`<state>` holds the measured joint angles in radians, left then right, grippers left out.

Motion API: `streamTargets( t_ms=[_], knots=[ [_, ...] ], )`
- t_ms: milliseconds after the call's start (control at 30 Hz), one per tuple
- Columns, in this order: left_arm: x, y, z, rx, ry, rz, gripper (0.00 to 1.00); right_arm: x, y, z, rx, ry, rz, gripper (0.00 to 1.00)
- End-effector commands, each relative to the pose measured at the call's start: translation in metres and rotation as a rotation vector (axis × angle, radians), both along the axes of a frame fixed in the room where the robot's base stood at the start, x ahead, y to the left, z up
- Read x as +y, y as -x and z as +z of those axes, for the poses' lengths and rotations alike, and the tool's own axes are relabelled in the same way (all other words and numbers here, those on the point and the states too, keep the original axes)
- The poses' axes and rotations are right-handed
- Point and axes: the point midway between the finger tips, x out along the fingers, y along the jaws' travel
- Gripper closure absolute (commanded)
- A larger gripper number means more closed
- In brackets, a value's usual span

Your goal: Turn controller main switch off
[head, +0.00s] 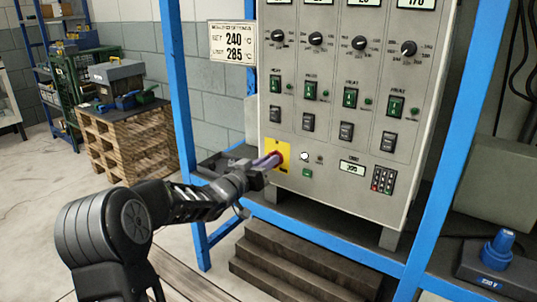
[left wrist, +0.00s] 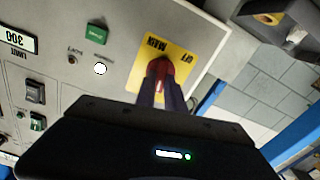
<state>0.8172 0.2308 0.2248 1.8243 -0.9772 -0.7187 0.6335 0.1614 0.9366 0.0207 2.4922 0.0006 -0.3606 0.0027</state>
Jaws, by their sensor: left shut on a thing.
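The controller (head: 330,190) is a grey panel cabinet inside a blue frame. Its main switch is a red rotary handle (left wrist: 161,72) on a yellow plate (head: 284,146) at the panel's lower left. The plate (left wrist: 172,50) bears the words MAIN and OFF in the left wrist view. My left gripper (head: 268,163) reaches in from the left, shut on the red handle, with its fingers (left wrist: 161,90) on either side of it. The fingers hide part of the handle, so its exact setting is hard to tell. My right gripper is not in view.
Rows of knobs (head: 316,39) and green rocker switches (head: 310,90) lie above the main switch. A white lamp (left wrist: 100,69) and a green button (left wrist: 96,34) are beside it. A blue post (head: 178,100) stands close left of my gripper. Dark steps (head: 300,262) lie below.

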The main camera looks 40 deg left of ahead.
Motion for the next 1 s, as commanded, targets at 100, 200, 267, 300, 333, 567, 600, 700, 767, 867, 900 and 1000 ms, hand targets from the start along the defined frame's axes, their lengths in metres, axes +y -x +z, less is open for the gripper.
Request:
streamTargets(
  t_ms=[100,200,267,300,333,567,600,700,767,867,900,1000],
  knots=[
    [0.0,0.0,0.006,0.003,0.097,-0.001,1.0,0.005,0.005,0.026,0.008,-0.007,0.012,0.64],
    [0.0,0.0,0.006,0.001,0.188,-0.001,1.0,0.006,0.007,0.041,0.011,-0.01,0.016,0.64],
    [0.001,0.0,0.006,-0.001,0.243,-0.001,1.0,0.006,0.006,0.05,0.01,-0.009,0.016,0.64],
    [0.001,0.0,0.005,-0.001,0.282,0.001,1.0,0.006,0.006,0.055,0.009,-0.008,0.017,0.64],
    [0.001,0.0,0.005,-0.002,0.312,0.001,1.0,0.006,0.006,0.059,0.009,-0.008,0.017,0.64],
    [0.002,0.0,0.003,-0.007,0.53,0.001,1.0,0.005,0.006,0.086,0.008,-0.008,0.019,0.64],
    [0.002,0.0,0.003,-0.008,0.567,0.001,1.0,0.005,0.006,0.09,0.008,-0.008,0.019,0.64],
    [0.003,0.0,0.002,-0.011,0.662,0.001,1.0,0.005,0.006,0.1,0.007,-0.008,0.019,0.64],
    [0.003,0.0,0.002,-0.012,0.72,0.001,1.0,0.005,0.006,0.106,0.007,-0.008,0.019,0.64],
    [0.004,0.0,0.001,-0.016,0.814,0.001,1.0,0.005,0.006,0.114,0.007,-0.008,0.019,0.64],
    [0.004,0.0,0.001,-0.016,0.852,0.001,1.0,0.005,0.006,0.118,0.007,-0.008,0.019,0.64],
    [0.004,0.0,0.0,-0.018,0.948,0.002,1.0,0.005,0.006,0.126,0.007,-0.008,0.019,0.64]
  ],
)
